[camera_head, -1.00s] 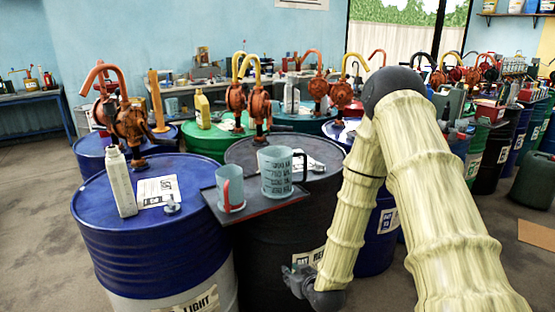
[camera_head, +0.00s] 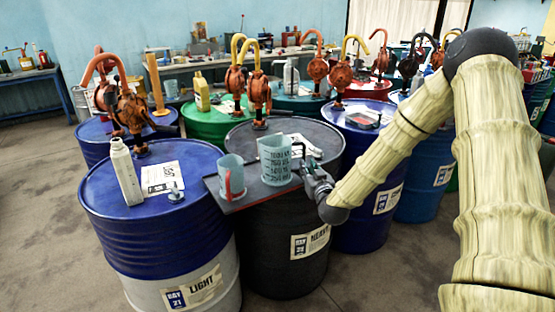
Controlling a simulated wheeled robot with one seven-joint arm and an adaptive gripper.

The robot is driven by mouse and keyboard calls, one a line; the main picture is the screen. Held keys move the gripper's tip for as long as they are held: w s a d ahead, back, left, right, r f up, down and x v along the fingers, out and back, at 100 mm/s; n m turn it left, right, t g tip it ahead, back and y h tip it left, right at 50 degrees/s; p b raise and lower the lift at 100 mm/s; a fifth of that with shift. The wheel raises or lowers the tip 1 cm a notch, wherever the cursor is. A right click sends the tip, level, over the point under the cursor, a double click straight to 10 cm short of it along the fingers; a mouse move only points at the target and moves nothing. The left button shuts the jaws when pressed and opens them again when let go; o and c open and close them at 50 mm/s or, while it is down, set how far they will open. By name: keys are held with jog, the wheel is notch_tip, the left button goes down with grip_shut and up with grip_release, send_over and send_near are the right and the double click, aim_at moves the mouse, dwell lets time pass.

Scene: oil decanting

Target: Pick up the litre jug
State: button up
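Two translucent blue-grey jugs stand upright on a dark tray (camera_head: 256,196) lying across the drum tops. The larger jug (camera_head: 275,165) has dark graduation markings and a dark handle on its right side. The smaller jug (camera_head: 231,172) to its left has a red handle facing the camera. I cannot read which is marked as the litre jug. My gripper (camera_head: 307,176) is just right of the larger jug, at the height of its lower half and close to its handle. Its fingers are small and overlap in view, so I cannot tell their opening or any contact.
A blue drum (camera_head: 150,235) on the left bears a white bottle (camera_head: 126,172), a paper and a pump. Black drum (camera_head: 285,250) stands beneath the tray. More drums with hand pumps crowd behind. Grey floor (camera_head: 50,230) is clear at left.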

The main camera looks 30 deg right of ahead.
jog(key=shift+f+p+x, duration=0.1)
jog(key=shift+p+x, duration=0.3)
jog(key=shift+x, duration=1)
jog(key=shift+f+p+x, duration=0.15)
jog(key=shift+p+x, duration=0.25)
jog(key=shift+x, duration=1.05)
grip_shut()
